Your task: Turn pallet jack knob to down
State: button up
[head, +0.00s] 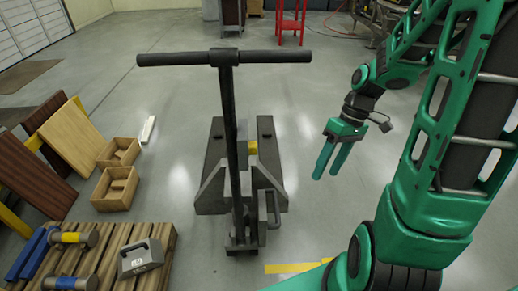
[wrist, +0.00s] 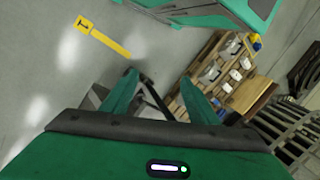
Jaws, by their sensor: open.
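A dark grey pallet jack (head: 211,163) stands on the floor left of centre in the head view. Its upright shaft (head: 232,150) carries a wide T-shaped handle bar (head: 180,58). Dark parts of the jack (wrist: 153,99) show partly between and behind the fingers; the rest is hidden.
A wooden pallet (head: 110,239) at lower left bears hammers (head: 75,238) and a grey weight (head: 141,258). Two wooden boxes (head: 115,187) and leaning boards (head: 70,135) stand at left. A red stand (head: 291,24) is at the back. The floor around my gripper is clear.

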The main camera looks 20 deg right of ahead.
jog(key=w+a+f+n+y, duration=0.3)
jog(key=w+f, duration=0.2)
jog(key=n+t+y, duration=0.6)
jog(key=t+y, duration=0.1)
jog(key=y, duration=0.3)
send_near(253, 148)
jog(key=d+f, duration=0.2)
jog(key=d, duration=0.2)
jog(key=x, duration=1.1)
jog(key=shift+w, duration=0.35)
jog(key=shift+a+r, duration=0.1)
jog(key=shift+a, duration=0.05)
jog(key=shift+c, duration=0.2)
jog(key=c, duration=1)
